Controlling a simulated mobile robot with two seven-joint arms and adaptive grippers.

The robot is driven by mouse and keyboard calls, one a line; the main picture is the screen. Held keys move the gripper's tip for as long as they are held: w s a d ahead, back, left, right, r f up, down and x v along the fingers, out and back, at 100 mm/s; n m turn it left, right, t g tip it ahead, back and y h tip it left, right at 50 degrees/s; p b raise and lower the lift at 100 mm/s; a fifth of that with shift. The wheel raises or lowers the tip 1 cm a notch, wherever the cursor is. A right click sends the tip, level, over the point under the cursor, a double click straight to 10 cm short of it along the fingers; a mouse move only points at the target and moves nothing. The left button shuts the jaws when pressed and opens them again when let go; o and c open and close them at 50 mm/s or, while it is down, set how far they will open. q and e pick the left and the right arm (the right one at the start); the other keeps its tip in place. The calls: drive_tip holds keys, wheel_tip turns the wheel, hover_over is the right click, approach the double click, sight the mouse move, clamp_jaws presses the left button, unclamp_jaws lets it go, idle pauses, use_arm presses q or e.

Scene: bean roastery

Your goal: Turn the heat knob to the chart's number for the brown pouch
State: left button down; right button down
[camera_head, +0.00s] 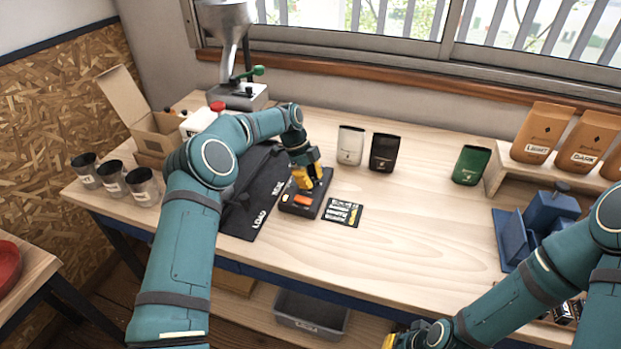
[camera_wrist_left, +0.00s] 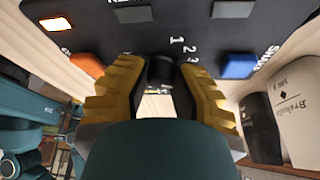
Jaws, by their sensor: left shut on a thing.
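My left gripper (camera_head: 307,182) reaches down onto a black control box (camera_head: 290,207) with an orange button. In the left wrist view, its yellow fingers (camera_wrist_left: 160,78) are shut on a dark round heat knob (camera_wrist_left: 160,70). Numerals 1, 2 and 3 show beside the knob; its pointer is hidden. The chart (camera_head: 342,211), a small dark card, lies right of the box, too small to read. White (camera_head: 350,146), black (camera_head: 384,152) and green (camera_head: 470,165) pouches stand on the table. Orange-brown bags (camera_head: 540,132) stand on a riser. My right gripper (camera_head: 403,338) is partly cut off at the bottom.
Several labelled cups (camera_head: 114,179), an open cardboard box (camera_head: 160,135) and a grinder (camera_head: 240,90) stand farther left. A blue device (camera_head: 548,212) stands at right. The table's middle right is clear.

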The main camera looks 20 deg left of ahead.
use_arm(q)
drive_tip(key=shift+s+d+f+m+g, duration=0.1)
drive_tip(key=shift+d+f+m+g, duration=0.15)
drive_tip(key=shift+m, duration=0.35)
drive_tip(key=shift+a, duration=0.1)
drive_tip(key=c, duration=0.8)
unclamp_jaws()
drive_tip(key=shift+o, duration=0.2)
drive_tip(key=shift+r, duration=0.1)
drive_tip(key=shift+r, duration=0.1)
drive_tip(key=shift+v, duration=3.7)
